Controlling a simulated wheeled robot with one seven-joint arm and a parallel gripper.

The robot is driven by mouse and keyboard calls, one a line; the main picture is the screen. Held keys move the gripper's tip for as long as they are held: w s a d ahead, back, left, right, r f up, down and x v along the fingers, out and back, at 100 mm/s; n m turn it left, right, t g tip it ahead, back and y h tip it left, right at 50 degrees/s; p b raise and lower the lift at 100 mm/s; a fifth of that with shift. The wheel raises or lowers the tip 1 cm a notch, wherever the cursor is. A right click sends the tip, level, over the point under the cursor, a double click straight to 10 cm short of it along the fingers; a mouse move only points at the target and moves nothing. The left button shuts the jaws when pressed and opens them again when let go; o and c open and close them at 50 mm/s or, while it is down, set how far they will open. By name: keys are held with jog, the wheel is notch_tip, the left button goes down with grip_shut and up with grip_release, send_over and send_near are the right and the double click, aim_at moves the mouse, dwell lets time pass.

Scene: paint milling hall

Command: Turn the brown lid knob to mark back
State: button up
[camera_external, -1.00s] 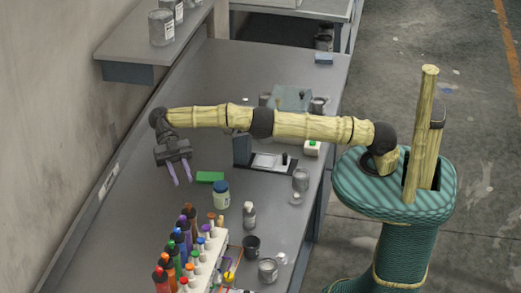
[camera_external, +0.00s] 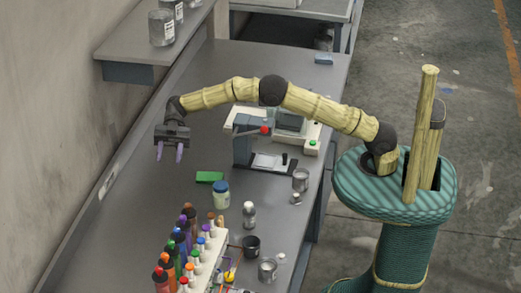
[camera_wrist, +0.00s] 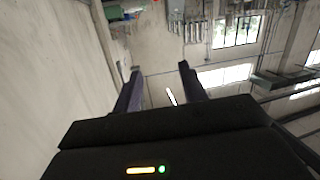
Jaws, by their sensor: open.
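A row of bottles with coloured lids stands at the front of the bench in the external view. A dark bottle with a brown lid (camera_external: 188,207) is at the far end of this row, and a small orange-brown knob (camera_external: 211,217) is just to its right. I cannot tell for sure which is the brown lid knob, and no mark can be read. My gripper (camera_external: 170,153) is open and empty, above the left part of the bench, well apart from the bottles. In the wrist view its two fingers (camera_wrist: 160,72) are spread with nothing between them; no bottle shows there.
A white rack (camera_external: 212,259) carries small coloured knobs beside the bottles. A blue-lidded jar (camera_external: 221,194), a green block (camera_external: 209,177) and a device with a red-ended lever (camera_external: 264,130) stand farther back. A wall shelf (camera_external: 155,55) overhangs the far left. Bare bench lies below my gripper.

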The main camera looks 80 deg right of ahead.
aim_at(189, 204)
jog(key=s+d+f+m+t+h, duration=0.1)
jog(key=s+d+f+m+t, duration=0.2)
jog(key=s, duration=0.3)
jog(key=s+d+f+m+t+h, duration=0.2)
jog(key=s+d+f+m+t, duration=0.1)
jog(key=s+d+m+t, duration=0.2)
jog(key=shift+s+d+t, duration=0.25)
jog(key=shift+s+t, duration=0.05)
jog(key=shift+s, duration=0.8)
jog(key=shift+a+f, duration=0.1)
jog(key=p+x, duration=0.3)
jog(key=x, duration=1.4)
jog(key=shift+w+f+p, duration=0.1)
jog(key=shift+f+p, duration=0.15)
jog(key=shift+p, duration=0.05)
grip_shut()
